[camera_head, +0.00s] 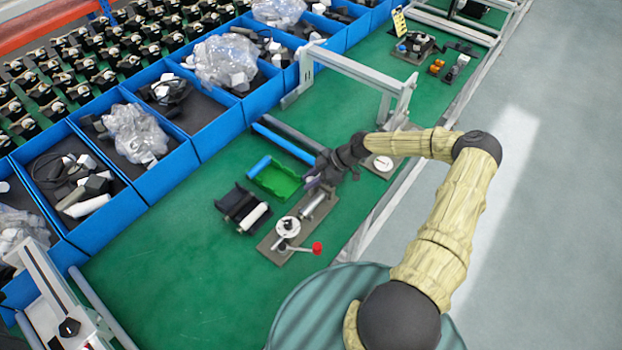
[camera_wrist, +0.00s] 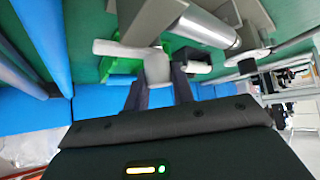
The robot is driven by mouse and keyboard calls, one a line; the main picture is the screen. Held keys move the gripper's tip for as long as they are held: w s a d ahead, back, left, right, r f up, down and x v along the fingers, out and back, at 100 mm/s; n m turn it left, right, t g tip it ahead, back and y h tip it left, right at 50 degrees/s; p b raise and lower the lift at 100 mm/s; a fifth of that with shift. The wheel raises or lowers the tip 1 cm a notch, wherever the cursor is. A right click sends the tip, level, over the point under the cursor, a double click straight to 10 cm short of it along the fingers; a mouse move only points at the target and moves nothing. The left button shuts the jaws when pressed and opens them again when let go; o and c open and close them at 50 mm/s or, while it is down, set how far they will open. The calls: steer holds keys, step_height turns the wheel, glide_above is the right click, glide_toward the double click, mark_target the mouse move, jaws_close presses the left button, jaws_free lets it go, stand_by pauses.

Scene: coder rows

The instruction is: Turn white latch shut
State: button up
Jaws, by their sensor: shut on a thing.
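My gripper (camera_head: 318,180) is at the far end of a grey fixture plate (camera_head: 272,245) on the green bench. In the wrist view its two dark fingers (camera_wrist: 158,92) are closed on the pale end of the white latch (camera_wrist: 120,48), a short bar with a bent end. In the head view the latch is hidden at my gripper. A metal cylinder (camera_head: 312,205) lies on the plate close to my gripper; it also shows in the wrist view (camera_wrist: 208,28). I cannot tell how far the latch is turned.
A red-knobbed lever (camera_head: 317,248) and a white disc (camera_head: 288,227) sit on the plate's near end. A green tray (camera_head: 275,178) and a black holder with rollers (camera_head: 243,208) stand left. Blue bins (camera_head: 165,195) line the back. A metal frame (camera_head: 345,62) stands beyond.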

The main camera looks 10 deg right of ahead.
steer(key=shift+m+t+b, duration=0.3)
steer(key=shift+m+t, duration=0.1)
steer(key=m+t+h+b, duration=0.1)
steer(key=m+t+b, duration=0.1)
steer(key=m+t, duration=0.1)
steer(key=shift+m, duration=0.6)
steer(key=m+t+h+b, duration=0.1)
steer(key=m, duration=0.1)
steer(key=m+t+h+b, duration=0.1)
steer(key=m+b, duration=0.1)
steer(key=shift+a+f+m+t+h, duration=0.1)
steer(key=shift+m+t+h, duration=0.2)
steer(key=shift+h, duration=0.1)
steer(key=m+h+b, duration=0.2)
steer(key=m+t+h+b, duration=0.1)
steer(key=m+b, duration=0.1)
steer(key=m, duration=0.1)
steer(key=shift+t+h, duration=0.3)
steer(key=shift+h, duration=0.1)
steer(key=shift+w+r+m+h+b, duration=0.15)
steer(key=shift+m+h+b, duration=0.4)
steer(key=shift+m, duration=0.3)
steer(key=shift+s+r+m+h+b, duration=0.1)
steer(key=shift+m+h+b, duration=0.2)
steer(key=shift+m+h, duration=0.45)
steer(key=o, duration=1)
